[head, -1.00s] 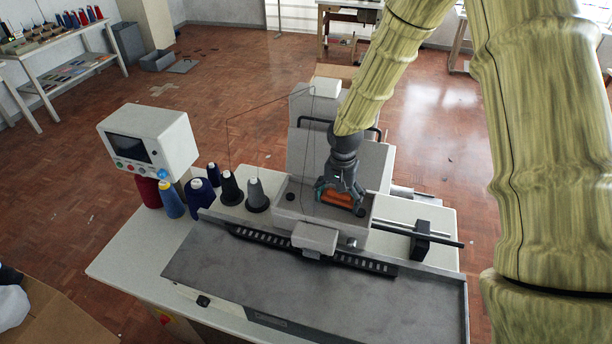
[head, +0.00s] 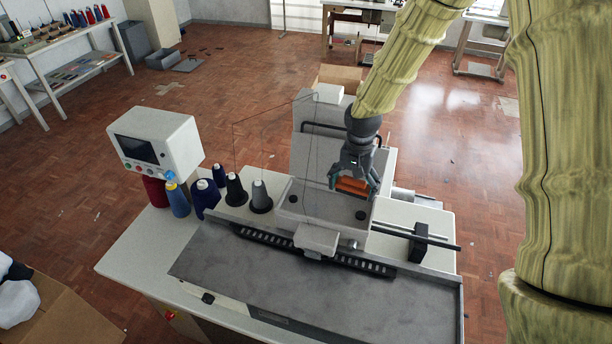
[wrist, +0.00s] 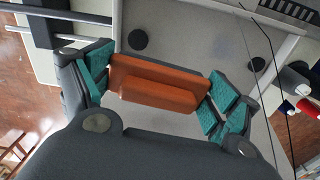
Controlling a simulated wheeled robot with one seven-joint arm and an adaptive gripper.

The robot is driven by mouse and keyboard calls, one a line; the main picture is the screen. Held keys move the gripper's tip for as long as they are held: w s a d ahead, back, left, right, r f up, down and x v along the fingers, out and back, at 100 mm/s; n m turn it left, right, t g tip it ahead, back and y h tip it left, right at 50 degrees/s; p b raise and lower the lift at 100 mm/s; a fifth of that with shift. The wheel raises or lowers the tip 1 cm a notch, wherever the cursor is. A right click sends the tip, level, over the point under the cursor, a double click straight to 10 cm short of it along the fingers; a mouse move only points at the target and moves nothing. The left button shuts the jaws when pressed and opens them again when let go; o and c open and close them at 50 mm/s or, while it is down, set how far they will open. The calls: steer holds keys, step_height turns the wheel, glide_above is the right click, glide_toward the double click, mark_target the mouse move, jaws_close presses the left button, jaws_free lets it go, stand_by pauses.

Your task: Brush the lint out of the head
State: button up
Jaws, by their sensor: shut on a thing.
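My gripper (head: 353,186) is shut on an orange block-shaped piece, probably the brush (head: 352,185). In the wrist view the orange brush (wrist: 160,84) lies crosswise between the teal finger pads; no bristles show. My gripper holds it above the grey machine head (head: 320,200), near the raised cover (head: 318,150) behind. The flat top of the head also shows in the wrist view (wrist: 190,35), with round dark spots on it. I cannot make out any lint.
Several thread cones (head: 235,190) stand left of the head, beside a control box (head: 155,143). A dark rod with a block (head: 419,243) juts out to the right. Thin threads rise left of my gripper. The grey front plate (head: 290,290) is clear.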

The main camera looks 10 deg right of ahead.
steer(key=shift+s+r, duration=0.15)
steer(key=shift+r, duration=0.75)
